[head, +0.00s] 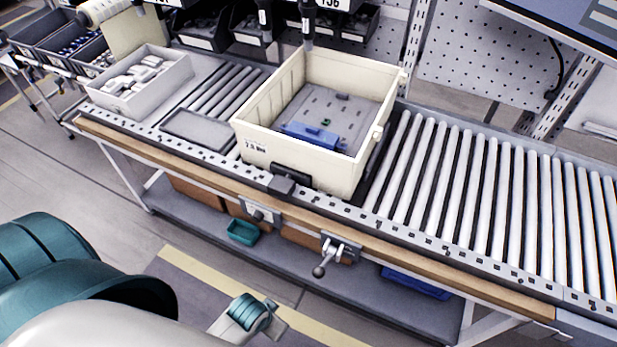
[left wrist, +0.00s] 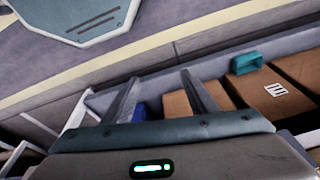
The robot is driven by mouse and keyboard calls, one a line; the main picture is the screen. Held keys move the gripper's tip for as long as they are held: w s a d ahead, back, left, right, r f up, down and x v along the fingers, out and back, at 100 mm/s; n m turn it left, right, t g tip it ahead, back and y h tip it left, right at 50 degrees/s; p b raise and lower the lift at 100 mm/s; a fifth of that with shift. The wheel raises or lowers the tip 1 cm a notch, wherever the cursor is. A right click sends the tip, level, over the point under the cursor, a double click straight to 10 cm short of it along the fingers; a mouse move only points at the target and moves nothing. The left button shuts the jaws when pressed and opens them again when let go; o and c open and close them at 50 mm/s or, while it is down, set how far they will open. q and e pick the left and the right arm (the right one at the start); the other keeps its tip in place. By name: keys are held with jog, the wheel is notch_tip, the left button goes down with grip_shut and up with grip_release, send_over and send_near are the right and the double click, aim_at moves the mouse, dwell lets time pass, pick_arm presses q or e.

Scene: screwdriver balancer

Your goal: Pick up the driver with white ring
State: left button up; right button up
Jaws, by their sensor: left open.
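Two dark drivers hang at the top of the head view, one above the back of the cream crate (head: 307,22) and one to its left (head: 263,18). Both carry small white marks; I cannot tell which has the white ring. My left gripper (left wrist: 158,78) shows in the left wrist view, its two fingers apart with nothing between them. It is low, away from the hanging drivers, facing the lower shelf and floor. In the head view I cannot make out its fingers. My right gripper is not in view.
The cream crate (head: 300,160) stands on the roller conveyor (head: 480,190) and holds a blue part (head: 312,135) on a grey plate. A white box (head: 120,95) of parts stands left. A clamp handle (head: 322,268) juts from the bench front. Rollers at right are clear.

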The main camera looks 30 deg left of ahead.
pick_arm(q)
jog(key=w+r+t+p, duration=0.1)
jog(key=w+r, duration=0.1)
jog(key=r, duration=0.6)
jog(key=w+r+p, duration=0.1)
jog(key=w+r, duration=0.1)
jog(key=r, duration=0.7)
jog(key=w+a+r+n+t+y, duration=0.1)
jog(key=w+a+r+t, duration=0.2)
jog(key=w+r, duration=0.65)
jog(key=w+a+r+t, duration=0.25)
jog(key=w+r, duration=0.35)
jog(key=w, duration=0.6)
jog(key=w+a+r+n+t+y, duration=0.1)
jog(key=w+a+r+t, duration=0.2)
jog(key=w+r, duration=0.6)
jog(key=w+a+r+t, duration=0.1)
jog(key=w+a+r, duration=0.1)
jog(key=w+r, duration=0.3)
jog(key=w+a+r+n+t+y, duration=0.1)
jog(key=w+r, duration=0.4)
jog(key=r, duration=0.7)
jog(key=w+a+r+n+t+y, duration=0.1)
jog(key=w+a+r+t, duration=0.2)
jog(key=r, duration=0.6)
jog(key=shift+w+a+r, duration=0.35)
jog(key=shift+w+a, duration=0.55)
jog(key=shift+a, duration=0.35)
